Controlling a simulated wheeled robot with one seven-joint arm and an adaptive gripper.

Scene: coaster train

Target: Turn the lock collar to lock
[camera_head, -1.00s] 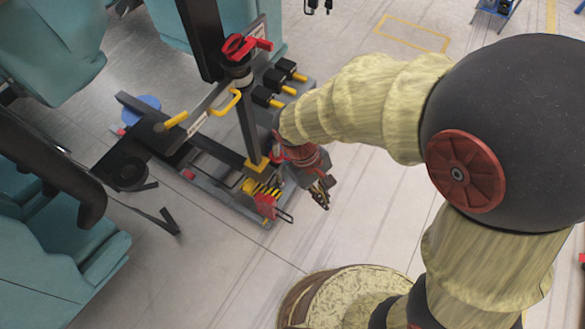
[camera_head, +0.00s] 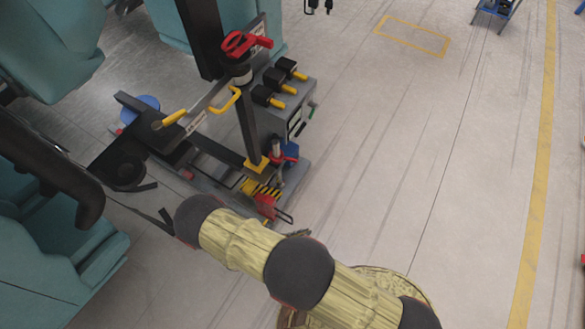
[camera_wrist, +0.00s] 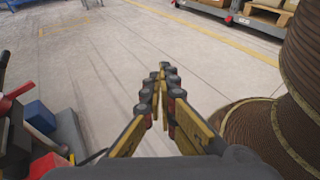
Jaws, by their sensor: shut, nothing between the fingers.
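My gripper (camera_wrist: 165,72) shows in the wrist view with its yellow and black fingers together and nothing between them. It points out over bare floor. In the head view my arm crosses the bottom and hides most or all of the gripper. A post stands on the grey fixture there, with a red handle (camera_head: 243,44) on top and a pale ring (camera_head: 241,73) below it. I cannot tell for sure which part is the lock collar. A small blue and red part (camera_head: 285,152) sits low at the fixture's right side. My gripper is apart from all these.
Several black blocks with yellow ends (camera_head: 280,83) top the fixture's grey box. A yellow handle (camera_head: 226,101) juts from the post. Teal seats (camera_head: 60,45) stand at the left. A blue block (camera_wrist: 39,117) is at the wrist view's left.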

